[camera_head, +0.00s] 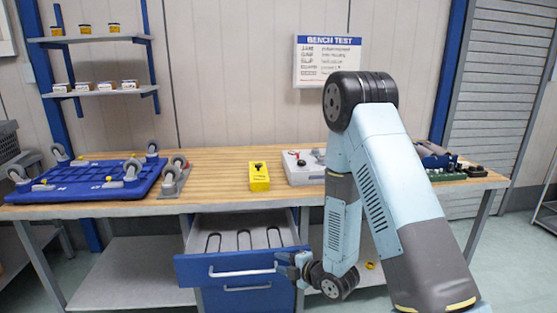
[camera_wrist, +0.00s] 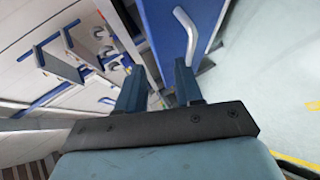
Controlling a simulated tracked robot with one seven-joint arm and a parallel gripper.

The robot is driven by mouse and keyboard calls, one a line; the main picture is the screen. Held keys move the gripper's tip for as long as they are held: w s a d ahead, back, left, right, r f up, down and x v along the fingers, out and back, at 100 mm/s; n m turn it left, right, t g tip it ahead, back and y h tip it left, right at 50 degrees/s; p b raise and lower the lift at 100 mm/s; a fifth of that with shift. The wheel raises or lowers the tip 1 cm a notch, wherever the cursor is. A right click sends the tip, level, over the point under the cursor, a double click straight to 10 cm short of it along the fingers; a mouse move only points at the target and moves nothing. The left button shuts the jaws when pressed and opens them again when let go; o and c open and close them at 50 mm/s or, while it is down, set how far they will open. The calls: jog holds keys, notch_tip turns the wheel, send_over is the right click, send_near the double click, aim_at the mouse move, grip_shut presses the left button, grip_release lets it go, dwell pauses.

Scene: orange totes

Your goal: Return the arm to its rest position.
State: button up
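My arm (camera_head: 375,170) rises from the lower right, bends at a dark elbow above the bench, and its forearm hangs down in front of it. My gripper (camera_head: 284,266) is low, by the right end of the open blue drawer's front (camera_head: 205,267). In the wrist view, my gripper (camera_wrist: 160,75) has its two dark fingers apart with nothing held between them. The drawer's pale handle (camera_wrist: 188,30) shows beyond the fingertips there. Whether a finger touches the drawer front is unclear.
The wooden bench (camera_head: 215,165) holds a blue caster platform (camera_head: 85,182) at left, a yellow box (camera_head: 259,177) and a white device (camera_head: 303,166) near the middle, and green boards (camera_head: 447,174) at right. The open drawer juts out below the bench. Floor is clear at right.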

jog(key=w+d+r+m+h, duration=0.2)
jog(key=d+r+m+h, duration=0.15)
jog(key=r, duration=0.25)
jog(key=w+d+r+m+h, duration=0.2)
jog(key=d+r+m, duration=0.1)
jog(key=d+r, duration=0.25)
jog(key=s+d+r+m+h, duration=0.35)
jog(key=d+r+m, duration=0.3)
jog(key=r, duration=0.45)
jog(key=s+d+r+m+g, duration=0.1)
jog(key=s+r+m, duration=0.3)
jog(key=s, duration=0.4)
jog(key=s+d+r+m+g, duration=0.1)
jog(key=s+d+r+m, duration=0.2)
jog(key=s, duration=0.6)
jog(key=s+d+r+m+g+h, duration=0.1)
jog(key=s+r+m, duration=0.3)
jog(key=s, duration=0.4)
jog(key=shift+s+d+r+m+g, duration=0.35)
jog(key=shift+d+r+g, duration=0.25)
jog(key=shift+d+r, duration=0.2)
